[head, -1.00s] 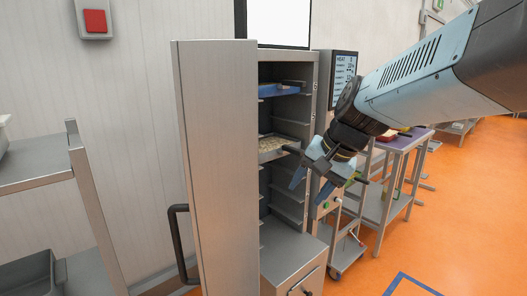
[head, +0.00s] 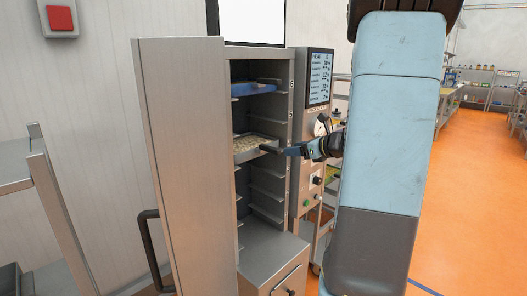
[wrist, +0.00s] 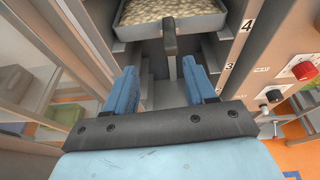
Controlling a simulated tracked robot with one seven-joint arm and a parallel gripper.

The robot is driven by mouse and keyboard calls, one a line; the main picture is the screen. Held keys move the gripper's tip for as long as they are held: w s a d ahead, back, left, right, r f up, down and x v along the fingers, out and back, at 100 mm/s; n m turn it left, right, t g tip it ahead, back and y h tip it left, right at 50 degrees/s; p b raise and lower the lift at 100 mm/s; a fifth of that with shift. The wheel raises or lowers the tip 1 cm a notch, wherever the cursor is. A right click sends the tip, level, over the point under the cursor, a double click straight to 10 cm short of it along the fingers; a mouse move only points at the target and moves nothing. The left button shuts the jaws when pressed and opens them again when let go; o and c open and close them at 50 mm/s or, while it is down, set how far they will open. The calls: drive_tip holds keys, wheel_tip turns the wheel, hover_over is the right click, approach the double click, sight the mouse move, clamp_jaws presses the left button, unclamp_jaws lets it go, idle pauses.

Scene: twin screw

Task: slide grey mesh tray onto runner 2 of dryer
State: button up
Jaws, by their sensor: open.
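The grey mesh tray (head: 255,155), filled with pale pieces, sits inside the dryer (head: 293,100) at mid height, below a blue tray (head: 255,89). It also shows at the top of the wrist view (wrist: 132,29). Its dark handle (wrist: 170,42) points out toward me. My gripper (head: 296,151) is at the dryer's open front, level with the tray.
The dryer's door (head: 185,160) stands open on the left, with a black handle (head: 155,250). Empty runners (head: 267,192) lie below the tray. A control panel (head: 318,76) with knobs is close on the right. A metal rack (head: 60,220) stands far left.

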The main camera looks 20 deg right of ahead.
sight(271, 150)
drive_tip(key=shift+m, duration=0.4)
drive_tip(key=x, duration=0.4)
drive_tip(key=d+x, duration=0.1)
drive_tip(key=x, duration=0.8)
drive_tip(key=shift+w+d+f, duration=0.15)
drive_tip(key=shift+w+f, duration=0.05)
drive_tip(key=shift+w, duration=0.45)
drive_tip(key=shift+c, duration=0.3)
drive_tip(key=c, duration=0.4)
drive_tip(key=shift+c, duration=0.3)
drive_tip(key=shift+c, duration=0.6)
drive_tip(key=shift+o, duration=0.3)
clamp_jaws()
